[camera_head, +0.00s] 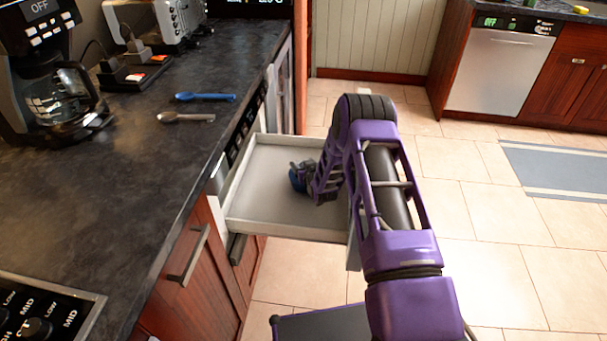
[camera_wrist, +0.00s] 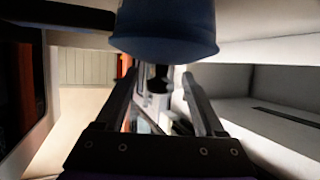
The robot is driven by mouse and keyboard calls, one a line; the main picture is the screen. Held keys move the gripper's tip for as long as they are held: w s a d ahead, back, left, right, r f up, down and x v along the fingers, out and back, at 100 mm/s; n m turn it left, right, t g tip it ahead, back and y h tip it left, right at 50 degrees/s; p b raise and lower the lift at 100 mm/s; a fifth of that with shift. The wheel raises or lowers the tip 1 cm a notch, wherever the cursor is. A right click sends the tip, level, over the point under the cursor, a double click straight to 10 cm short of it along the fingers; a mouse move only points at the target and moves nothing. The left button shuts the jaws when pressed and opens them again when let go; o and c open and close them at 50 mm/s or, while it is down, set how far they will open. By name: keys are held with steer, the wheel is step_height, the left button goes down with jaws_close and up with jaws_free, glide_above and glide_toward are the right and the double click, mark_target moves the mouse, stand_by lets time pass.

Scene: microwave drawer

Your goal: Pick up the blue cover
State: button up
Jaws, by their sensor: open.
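The blue cover (camera_head: 297,181) is small in the head view, inside the open drawer and partly hidden by my gripper (camera_head: 305,170). In the wrist view a large blue rounded shape (camera_wrist: 165,30), apparently the cover, fills the top middle and is cut off by the frame edge. My gripper (camera_wrist: 159,80) is open in the wrist view, its two dark fingers apart below the blue shape. I cannot tell whether the fingers touch it. A small dark shape between the fingers is too unclear to name.
The white-walled microwave drawer (camera_head: 262,222) is pulled out from the counter (camera_head: 150,190). A blue spoon (camera_head: 205,97) and a light spoon (camera_head: 186,117) lie on the counter. A coffee maker (camera_head: 60,95) stands at the left.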

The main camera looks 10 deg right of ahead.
steer(key=shift+x, duration=1.15)
jaws_close()
